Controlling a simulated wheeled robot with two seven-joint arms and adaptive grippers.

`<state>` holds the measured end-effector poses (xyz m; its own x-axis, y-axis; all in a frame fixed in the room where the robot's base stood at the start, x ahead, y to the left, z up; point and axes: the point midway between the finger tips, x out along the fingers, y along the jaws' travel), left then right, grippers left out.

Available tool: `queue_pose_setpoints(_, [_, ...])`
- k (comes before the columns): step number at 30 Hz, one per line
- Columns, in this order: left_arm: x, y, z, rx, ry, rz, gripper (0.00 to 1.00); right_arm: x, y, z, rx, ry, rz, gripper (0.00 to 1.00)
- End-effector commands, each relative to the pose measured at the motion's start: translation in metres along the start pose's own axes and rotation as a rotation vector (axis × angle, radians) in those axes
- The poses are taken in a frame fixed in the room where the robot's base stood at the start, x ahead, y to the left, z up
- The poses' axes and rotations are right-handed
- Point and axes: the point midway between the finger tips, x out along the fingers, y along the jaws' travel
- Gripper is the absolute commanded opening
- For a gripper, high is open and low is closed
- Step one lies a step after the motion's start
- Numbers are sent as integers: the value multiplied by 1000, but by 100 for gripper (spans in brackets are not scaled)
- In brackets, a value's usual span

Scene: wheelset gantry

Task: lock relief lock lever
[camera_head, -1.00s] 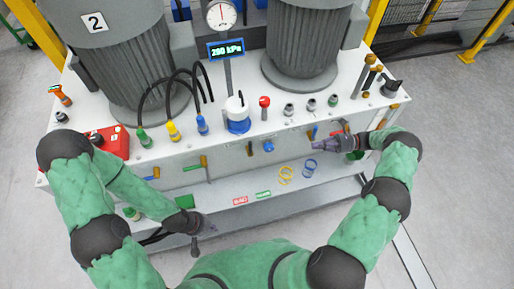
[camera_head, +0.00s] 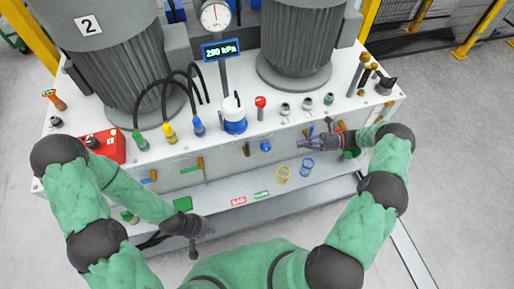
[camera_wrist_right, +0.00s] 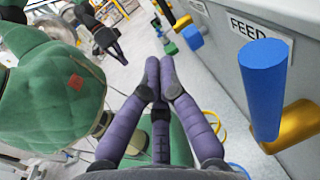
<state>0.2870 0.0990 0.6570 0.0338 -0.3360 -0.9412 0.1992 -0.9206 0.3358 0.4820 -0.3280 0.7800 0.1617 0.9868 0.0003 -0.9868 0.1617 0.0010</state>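My right gripper (camera_head: 300,144) is at the front face of the white cabinet, to the right of a round blue knob (camera_head: 265,146). In the right wrist view its two purple fingers (camera_wrist_right: 160,65) are together at the tips with nothing visible between them. A blue lever handle (camera_wrist_right: 264,85) on a brass valve (camera_wrist_right: 292,126) stands to the right of the fingers, apart from them, by a FEED label (camera_wrist_right: 262,40). I cannot tell which lever is the relief lock lever. My left gripper (camera_head: 198,240) hangs low in front of the cabinet, away from the levers; its fingers are too small to read.
The white cabinet (camera_head: 330,150) carries motors, hoses and a gauge (camera_head: 214,15) above a 290 kPa display (camera_head: 221,50). A green-handled valve (camera_head: 193,166) is at front left. Yellow rings (camera_head: 282,174) and blue rings (camera_head: 307,167) lie on the lower ledge.

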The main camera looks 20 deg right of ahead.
Motion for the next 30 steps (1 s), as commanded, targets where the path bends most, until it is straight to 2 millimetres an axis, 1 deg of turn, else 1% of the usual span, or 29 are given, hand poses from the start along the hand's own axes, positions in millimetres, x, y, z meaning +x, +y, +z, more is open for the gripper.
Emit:
queue_pose_setpoints(1, [1, 0, 0, 0, 0, 0, 0, 11, 0, 0, 0, -2, 4, 0])
queue_pose_setpoints(3, [2, -1, 0, 0, 0, 0, 0, 24, 0, 0, 0, -1, 3, 0])
queue_pose_setpoints(21, [13, -5, 0, 0, 0, 0, 0, 136, 0, 0, -1, -1, 3, 0])
queue_pose_setpoints(27, [19, -7, -1, 0, 0, 0, 0, 165, 1, -1, 0, 0, 3, 0])
queue_pose_setpoints(30, [21, -8, -1, 0, 0, 0, 0, 175, 0, -1, -1, 0, 2, 0])
